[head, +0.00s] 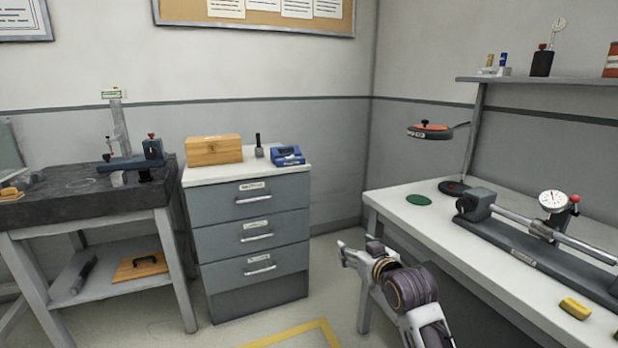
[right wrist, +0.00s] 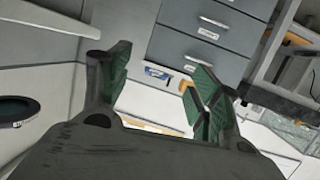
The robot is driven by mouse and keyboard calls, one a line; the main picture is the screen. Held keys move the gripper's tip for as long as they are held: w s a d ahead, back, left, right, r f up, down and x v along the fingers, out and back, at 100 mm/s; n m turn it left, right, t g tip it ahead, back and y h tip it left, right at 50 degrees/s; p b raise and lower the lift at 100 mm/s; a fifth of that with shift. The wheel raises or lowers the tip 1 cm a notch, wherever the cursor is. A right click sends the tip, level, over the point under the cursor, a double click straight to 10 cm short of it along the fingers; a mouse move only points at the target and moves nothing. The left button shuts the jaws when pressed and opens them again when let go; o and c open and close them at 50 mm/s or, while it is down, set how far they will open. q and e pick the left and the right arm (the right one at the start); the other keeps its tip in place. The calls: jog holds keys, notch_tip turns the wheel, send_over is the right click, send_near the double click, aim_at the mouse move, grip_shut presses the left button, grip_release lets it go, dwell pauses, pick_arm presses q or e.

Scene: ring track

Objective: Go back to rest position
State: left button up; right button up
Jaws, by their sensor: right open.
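My right gripper (head: 357,252) is at the lower middle of the head view, in front of the near left end of the white workbench (head: 430,222). It points left, towards the grey drawer cabinet (head: 253,240), and is apart from it. In the right wrist view my right gripper (right wrist: 155,95) shows two green-padded fingers spread wide with nothing between them. The drawer cabinet (right wrist: 200,45) appears tilted beyond the fingers. My left gripper is in neither view.
A dial-gauge bench fixture (head: 520,245), a green disc (head: 418,199), a yellow block (head: 575,308) and a lamp (head: 430,131) are on the workbench. A wooden box (head: 214,150) and a blue item (head: 288,155) sit on the cabinet. A dark stone table (head: 85,205) stands left.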

pick_arm(q)
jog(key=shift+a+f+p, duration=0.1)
jog(key=shift+p, duration=0.5)
pick_arm(e)
jog(key=s+f+m+g, duration=0.1)
jog(key=s+f+g, duration=0.7)
jog(key=s+f, duration=2.4)
notch_tip(320, 180, down, 4)
jog(key=shift+s+d+f+m+g, duration=0.1)
jog(key=shift+s+d+m+g, duration=0.2)
jog(key=shift+d+g, duration=0.15)
pick_arm(q)
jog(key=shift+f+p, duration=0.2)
jog(key=shift+p, duration=0.3)
pick_arm(e)
jog(key=shift+f, duration=0.1)
